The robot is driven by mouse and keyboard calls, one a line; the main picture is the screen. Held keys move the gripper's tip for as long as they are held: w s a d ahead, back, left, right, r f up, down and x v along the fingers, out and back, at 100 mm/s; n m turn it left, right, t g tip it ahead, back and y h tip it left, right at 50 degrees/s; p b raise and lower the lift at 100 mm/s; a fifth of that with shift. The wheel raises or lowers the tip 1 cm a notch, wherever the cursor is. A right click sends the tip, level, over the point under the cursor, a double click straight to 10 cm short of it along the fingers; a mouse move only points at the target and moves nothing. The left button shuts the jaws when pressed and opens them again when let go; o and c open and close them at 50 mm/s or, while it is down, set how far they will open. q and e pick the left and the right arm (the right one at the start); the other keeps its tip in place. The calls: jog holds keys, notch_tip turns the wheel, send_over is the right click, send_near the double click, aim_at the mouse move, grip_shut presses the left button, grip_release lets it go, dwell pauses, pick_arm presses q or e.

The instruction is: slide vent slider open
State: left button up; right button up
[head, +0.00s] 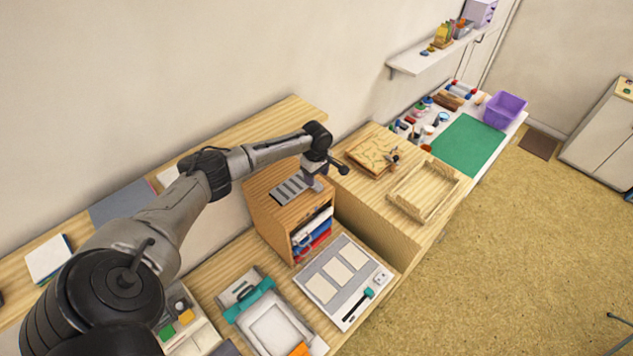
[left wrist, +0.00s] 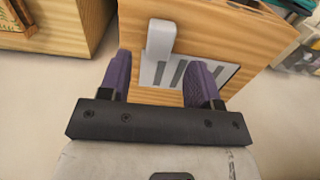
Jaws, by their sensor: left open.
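The vent (head: 290,190) is a grey plate with dark slots on top of a wooden cabinet (head: 270,218). In the left wrist view the slotted plate (left wrist: 172,74) lies partly behind my fingers, and a light grey upright tab (left wrist: 161,38), which looks like the slider's handle, stands at its edge. My left gripper (head: 315,184) is over the right end of the vent. In the left wrist view its two purple fingers (left wrist: 160,64) are open, with the tab just beyond and between their tips. No contact shows. How far the slots are uncovered is unclear.
Coloured folders (head: 314,232) fill the cabinet's open front. A wooden tray (head: 424,190) and a patterned board (head: 371,152) lie on the counter to the right. A panel of pale cards (head: 340,278) lies in front of the cabinet. A wall shelf (head: 425,57) is farther back.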

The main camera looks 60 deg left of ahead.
aim_at(316, 184)
pick_arm(q)
notch_tip(316, 184, down, 3)
jog(key=shift+f, duration=0.7)
pick_arm(e)
jog(key=shift+d, duration=0.15)
pick_arm(q)
grip_shut()
